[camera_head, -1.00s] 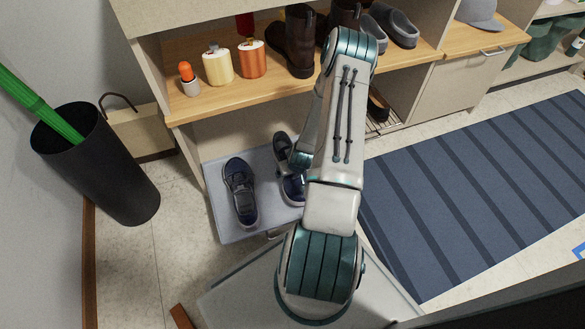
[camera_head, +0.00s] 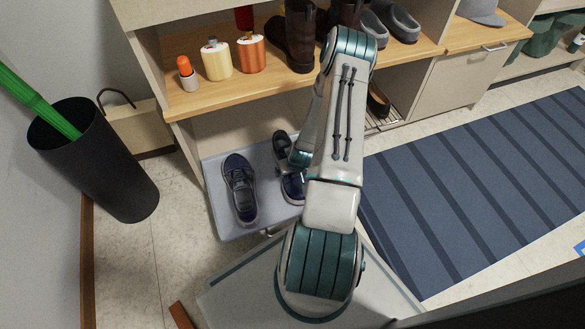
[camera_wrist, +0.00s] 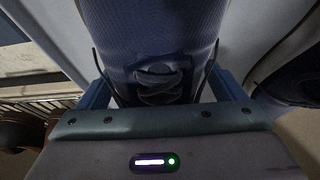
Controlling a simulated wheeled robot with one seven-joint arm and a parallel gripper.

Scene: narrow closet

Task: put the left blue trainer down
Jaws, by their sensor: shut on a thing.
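The left blue trainer (camera_wrist: 155,45) fills the middle of the wrist view, laces towards the camera. My gripper (camera_wrist: 161,88) is shut on it, one finger on each side. In the head view this trainer (camera_head: 292,187) is the one at the right, partly hidden by my arm, over the grey tray (camera_head: 213,188). I cannot tell whether its sole touches the tray. The other blue trainer (camera_head: 241,190) stands on the tray to the left, apart from it, and shows at the right edge of the wrist view (camera_wrist: 297,80).
A wooden shelf (camera_head: 200,102) with bottles and boots hangs over the tray's back. A black bin (camera_head: 95,165) stands at the left. A wire rack (camera_head: 384,122) with a dark shoe is right of my arm. A striped blue rug (camera_head: 480,180) lies at the right.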

